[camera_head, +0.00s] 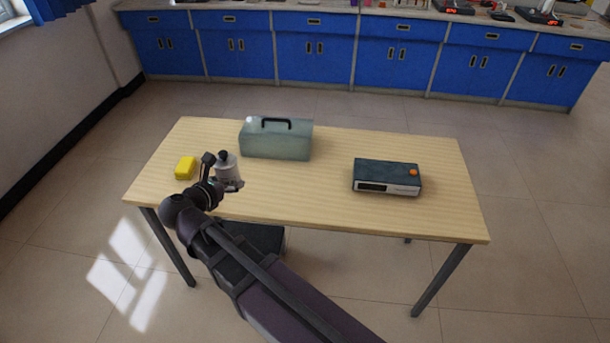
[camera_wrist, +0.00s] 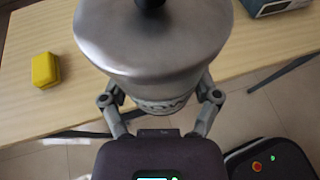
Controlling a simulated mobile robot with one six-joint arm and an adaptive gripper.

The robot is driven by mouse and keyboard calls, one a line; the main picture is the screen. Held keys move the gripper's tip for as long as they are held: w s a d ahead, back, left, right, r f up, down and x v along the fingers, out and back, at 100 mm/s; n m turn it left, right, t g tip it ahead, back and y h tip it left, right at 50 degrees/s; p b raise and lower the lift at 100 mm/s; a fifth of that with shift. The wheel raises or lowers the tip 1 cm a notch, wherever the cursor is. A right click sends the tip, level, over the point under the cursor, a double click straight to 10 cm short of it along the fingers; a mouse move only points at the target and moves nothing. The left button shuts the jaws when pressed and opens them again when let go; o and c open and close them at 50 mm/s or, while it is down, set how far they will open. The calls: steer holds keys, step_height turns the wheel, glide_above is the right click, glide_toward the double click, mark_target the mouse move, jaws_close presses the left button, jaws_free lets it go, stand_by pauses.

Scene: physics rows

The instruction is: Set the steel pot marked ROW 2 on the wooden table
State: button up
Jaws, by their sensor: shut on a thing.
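The steel pot (camera_head: 226,169) is a silver-grey lidded vessel with a black knob, upright in my gripper (camera_head: 229,185). In the wrist view the pot (camera_wrist: 150,50) fills the upper middle. Dark lettering shows low on its side, only partly visible, so I cannot read the row number. My gripper's two fingers (camera_wrist: 160,101) are shut around the pot's lower body from both sides. The wooden table (camera_head: 320,200) is pale, with dark legs. The pot appears over its front left part; I cannot tell whether its base touches the top.
A yellow block (camera_head: 185,167) lies left of the pot. A grey-green toolbox (camera_head: 276,140) with a black handle stands behind it, to the right. A dark device with an orange knob (camera_head: 387,177) sits farther right. Bare tabletop lies between the pot and that device.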

step_height(320, 180, down, 12)
steer(key=d+b, duration=0.3)
steer(key=b, duration=0.7)
steer(key=shift+w+b, duration=0.15)
steer(key=shift+b, duration=0.25)
steer(key=b, duration=0.2)
glide_toward(249, 178)
steer(key=w+r, duration=0.1)
steer(key=w, duration=0.1)
steer(key=w+d+r, duration=0.1)
steer(key=shift+w+d+r, duration=0.15)
steer(key=shift+w+r, duration=0.05)
steer(key=shift+w, duration=0.15)
steer(key=shift+f, duration=0.1)
steer(key=shift+f+b, duration=1.5)
steer(key=shift+f, duration=0.15)
steer(key=shift+f, duration=0.2)
steer(key=o, duration=1.1)
steer(key=shift+r, duration=0.1)
steer(key=shift+o, duration=0.2)
steer(key=shift+r, duration=0.15)
